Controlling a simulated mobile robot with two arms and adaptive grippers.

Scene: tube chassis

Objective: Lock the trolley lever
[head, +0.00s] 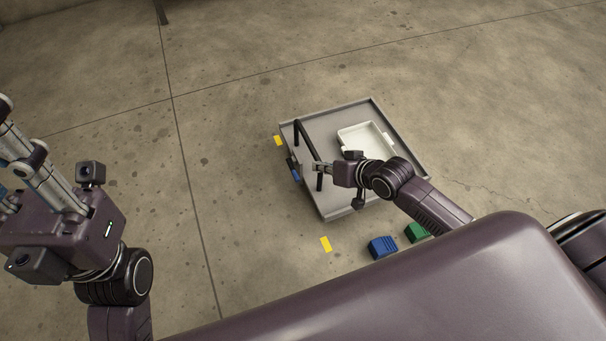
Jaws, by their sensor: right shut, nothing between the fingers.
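The trolley (335,197) is a low grey platform with a raised rim, standing at an angle on the floor in the middle of the head view. A black handle bar (309,142) on two posts runs along its left side. A small blue part (295,174) shows low at the trolley's left edge; I cannot tell whether it is the lever. My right gripper (318,168) is shut and empty, beside the near end of the handle; contact is unclear. My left gripper (18,165) is at the far left, away from the trolley, with its fingertips cut off by the frame.
A white tray (345,134) sits on the trolley, partly behind my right arm. A blue block (383,247) and a green block (416,231) are on the floor near the trolley.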

